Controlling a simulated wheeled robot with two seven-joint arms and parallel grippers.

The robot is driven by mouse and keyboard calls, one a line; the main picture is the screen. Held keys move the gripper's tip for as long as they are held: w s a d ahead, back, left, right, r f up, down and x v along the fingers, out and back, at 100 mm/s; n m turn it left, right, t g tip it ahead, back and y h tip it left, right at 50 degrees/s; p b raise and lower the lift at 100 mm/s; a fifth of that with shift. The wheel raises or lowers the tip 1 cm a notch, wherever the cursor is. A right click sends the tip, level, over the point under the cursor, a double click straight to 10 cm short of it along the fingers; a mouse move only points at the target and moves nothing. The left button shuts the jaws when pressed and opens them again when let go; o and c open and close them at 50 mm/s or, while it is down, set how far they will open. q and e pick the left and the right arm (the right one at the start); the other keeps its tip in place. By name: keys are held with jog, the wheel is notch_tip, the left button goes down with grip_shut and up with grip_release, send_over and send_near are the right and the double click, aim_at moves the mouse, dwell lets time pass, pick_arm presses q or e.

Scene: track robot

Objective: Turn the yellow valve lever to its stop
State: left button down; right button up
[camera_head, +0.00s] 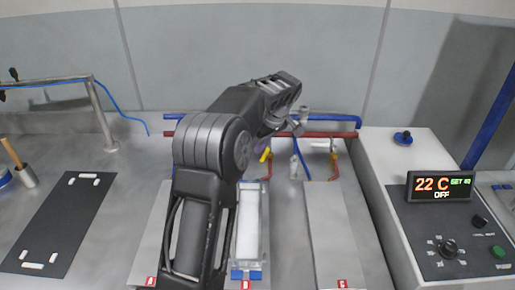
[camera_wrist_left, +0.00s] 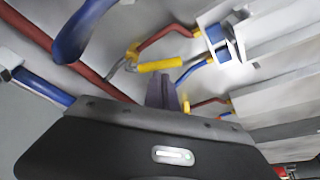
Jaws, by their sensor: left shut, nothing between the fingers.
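The yellow valve lever (camera_head: 265,154) shows in the head view just below my left gripper, partly covered by it. In the left wrist view the lever (camera_wrist_left: 160,65) lies roughly level across the picture, its left end at a yellow valve body on a red pipe. My left gripper (camera_wrist_left: 165,82) is shut and empty. Its fingertips appear close to the lever's underside in that picture; I cannot tell whether they touch. In the head view my left arm hides much of the gripper (camera_head: 270,142). My right gripper is not in view.
Blue and red pipes (camera_head: 320,134) run along the back wall. A clear tank (camera_head: 262,225) stands right of my arm, with a grey panel (camera_head: 332,225) beside it. A control box with a display (camera_head: 440,185) stands at the right. A black mat (camera_head: 60,220) lies at the left.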

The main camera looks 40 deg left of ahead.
pick_arm(q)
jog(key=shift+w+d+b, duration=0.15)
jog(key=shift+d+b, duration=0.15)
jog(key=shift+d, duration=0.7)
jog(key=s+a+r, duration=0.1)
jog(key=s+a, duration=0.1)
jog(key=a, duration=0.2)
notch_tip(320, 180, up, 9)
jog(key=p, duration=0.1)
send_over(265, 153)
jog(key=shift+r, duration=0.1)
jog(key=shift+s, duration=0.1)
dwell(0.4)
